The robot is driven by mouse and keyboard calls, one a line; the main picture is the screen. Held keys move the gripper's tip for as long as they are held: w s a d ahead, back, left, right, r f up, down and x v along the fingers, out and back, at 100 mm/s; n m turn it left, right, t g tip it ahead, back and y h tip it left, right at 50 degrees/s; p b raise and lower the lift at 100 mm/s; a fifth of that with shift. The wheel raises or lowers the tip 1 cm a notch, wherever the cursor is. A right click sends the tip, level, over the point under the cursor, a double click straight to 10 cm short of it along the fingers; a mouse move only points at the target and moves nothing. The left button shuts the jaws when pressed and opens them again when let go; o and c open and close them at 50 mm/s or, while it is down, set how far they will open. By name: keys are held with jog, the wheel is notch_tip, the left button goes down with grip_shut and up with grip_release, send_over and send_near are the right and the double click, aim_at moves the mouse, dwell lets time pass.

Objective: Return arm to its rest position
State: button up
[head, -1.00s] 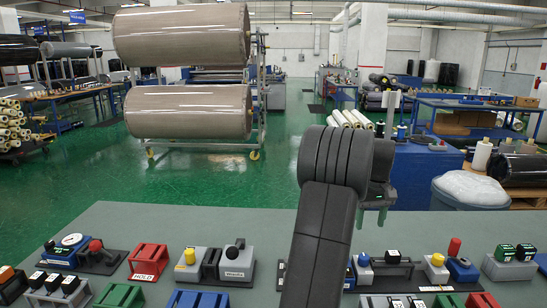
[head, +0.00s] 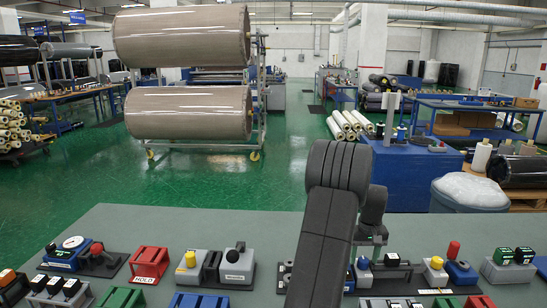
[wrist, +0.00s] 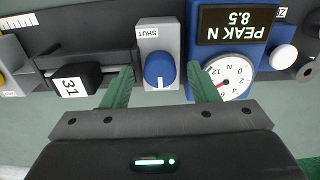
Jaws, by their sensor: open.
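My arm rises from the bottom of the head view, right of centre, and bends over at its top. My gripper (head: 374,238) hangs on the far side of it, over the grey bench (head: 200,228), partly hidden by my arm. In the wrist view my gripper (wrist: 160,68) has its two green fingers spread wide with nothing held. Beyond the gap between them is a blue knob (wrist: 159,69) on a grey block marked SHUT. Whether the fingers are clear of the devices is hard to tell.
Near the fingers are a gauge block (wrist: 232,72) reading PEAK N 8.5 and a black slider block (wrist: 78,77) marked 31. On the bench stand a red HOLD stand (head: 149,264) and several other devices. The bench's far left part is bare.

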jog(key=m, duration=0.4)
jog(key=shift+m, duration=0.3)
jog(key=m+p, duration=0.1)
jog(key=m, duration=0.3)
jog(key=shift+m, duration=0.3)
jog(key=m+p, duration=0.1)
jog(key=m, duration=0.3)
jog(key=shift+m+p, duration=0.7)
jog(key=shift+m, duration=1.8)
